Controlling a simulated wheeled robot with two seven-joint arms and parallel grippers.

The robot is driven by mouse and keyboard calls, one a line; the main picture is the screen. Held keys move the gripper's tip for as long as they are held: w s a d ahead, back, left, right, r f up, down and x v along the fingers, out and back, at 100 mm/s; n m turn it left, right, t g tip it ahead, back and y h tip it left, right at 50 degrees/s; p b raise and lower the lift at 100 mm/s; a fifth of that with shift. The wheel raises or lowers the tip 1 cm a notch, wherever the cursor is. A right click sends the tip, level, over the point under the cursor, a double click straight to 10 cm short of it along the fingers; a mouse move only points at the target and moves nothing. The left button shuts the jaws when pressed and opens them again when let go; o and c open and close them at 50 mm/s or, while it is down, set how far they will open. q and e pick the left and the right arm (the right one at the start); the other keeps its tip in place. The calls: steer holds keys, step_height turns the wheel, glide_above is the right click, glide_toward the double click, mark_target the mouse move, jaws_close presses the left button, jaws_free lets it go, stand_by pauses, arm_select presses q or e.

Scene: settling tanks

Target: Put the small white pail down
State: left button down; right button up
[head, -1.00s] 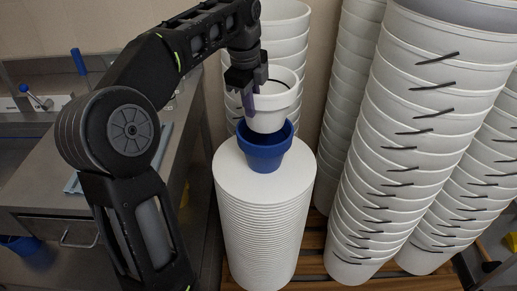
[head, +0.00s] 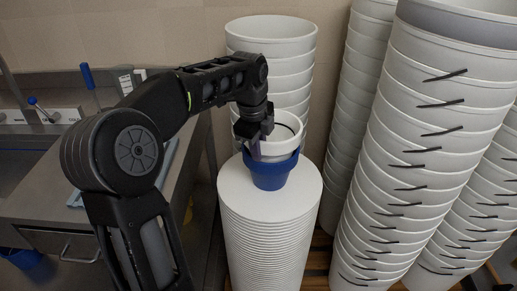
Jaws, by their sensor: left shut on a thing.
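The small white pail (head: 278,135) is in the middle of the head view, its lower part inside a small blue pail (head: 270,177). The blue pail stands on top of a tall stack of white lids or discs (head: 307,192). My left gripper (head: 256,147) is shut on the white pail at its left side. The white pail looks about upright. Its bottom is hidden by the blue pail's wall, so I cannot tell whether it rests inside. My right gripper is out of view.
Tall stacks of nested white buckets stand behind (head: 271,33) and to the right (head: 420,130). A steel counter (head: 60,185) with a sink is at the left. Bare disc surface shows around the blue pail. A blue bucket (head: 20,258) is low at the left.

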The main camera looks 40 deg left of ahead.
arm_select(q)
steer(key=shift+s+f+b, duration=0.1)
steer(key=shift+f+b, duration=0.3)
steer(key=shift+f, duration=0.2)
steer(key=c, duration=1.4)
jaws_free()
steer(key=shift+d+f, duration=0.1)
steer(key=shift+c, duration=0.2)
